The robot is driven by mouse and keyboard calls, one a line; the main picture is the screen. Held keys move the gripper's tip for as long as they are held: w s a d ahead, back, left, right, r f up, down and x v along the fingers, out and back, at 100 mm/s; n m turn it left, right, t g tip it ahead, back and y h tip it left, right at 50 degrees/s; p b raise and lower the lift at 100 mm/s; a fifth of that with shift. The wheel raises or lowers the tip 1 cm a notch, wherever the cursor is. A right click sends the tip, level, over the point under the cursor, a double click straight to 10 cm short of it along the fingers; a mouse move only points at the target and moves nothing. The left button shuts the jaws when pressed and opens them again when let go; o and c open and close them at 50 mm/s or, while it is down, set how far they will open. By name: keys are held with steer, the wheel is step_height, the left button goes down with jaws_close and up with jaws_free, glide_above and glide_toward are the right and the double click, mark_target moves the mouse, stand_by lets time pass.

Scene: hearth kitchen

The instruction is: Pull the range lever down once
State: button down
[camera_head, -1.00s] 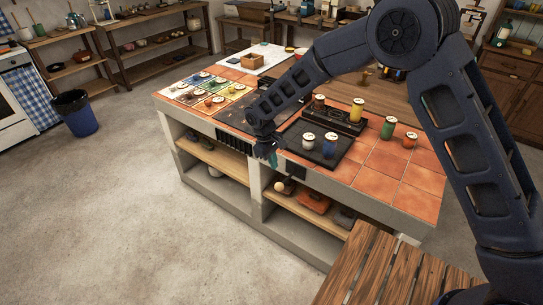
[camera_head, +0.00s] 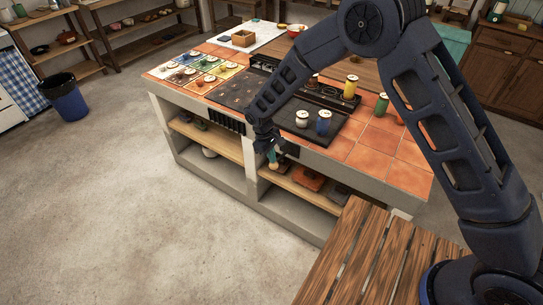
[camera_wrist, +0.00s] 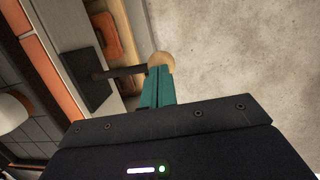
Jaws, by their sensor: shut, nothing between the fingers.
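The range lever is a dark rod (camera_wrist: 122,71) with a pale ball knob (camera_wrist: 160,60). It sticks out from a dark plate (camera_wrist: 87,80) on the front of the tiled counter; the plate also shows in the head view (camera_head: 291,150). My gripper (camera_wrist: 160,78) has its teal fingers pressed together with nothing between them. In the wrist view the fingertips overlap the lower edge of the knob. In the head view my gripper (camera_head: 272,158) is at the counter front, just above the knob. I cannot tell whether they touch.
A black hob with a white-lidded jar (camera_head: 302,118) and a blue jar (camera_head: 323,122) lies on the counter above. Open shelves (camera_head: 310,178) are below the plate. A slatted wooden table (camera_head: 375,240) stands at front right.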

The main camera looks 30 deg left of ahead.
mark_target(270, 166)
steer(key=shift+f, duration=0.1)
steer(key=shift+s+f+t, duration=0.3)
steer(key=shift+f+t, duration=0.15)
steer(key=shift+f, duration=0.1)
steer(key=shift+s+f+t, duration=0.25)
steer(key=shift+f+t, duration=0.2)
steer(key=shift+f, duration=0.05)
steer(key=shift+s+f+t, duration=0.2)
steer(key=shift+f+t, duration=0.6)
steer(key=shift+f, duration=0.3)
steer(key=shift+f+m+t, duration=0.3)
steer(key=shift+f+t, duration=0.2)
steer(key=shift+f, duration=0.3)
steer(key=shift+w+d+f, duration=0.1)
steer(key=shift+f, duration=0.8)
steer(key=shift+r, duration=0.1)
steer(key=s+v, duration=0.1)
steer(key=v, duration=1.3)
steer(key=shift+s, duration=0.2)
steer(key=shift+w, duration=0.1)
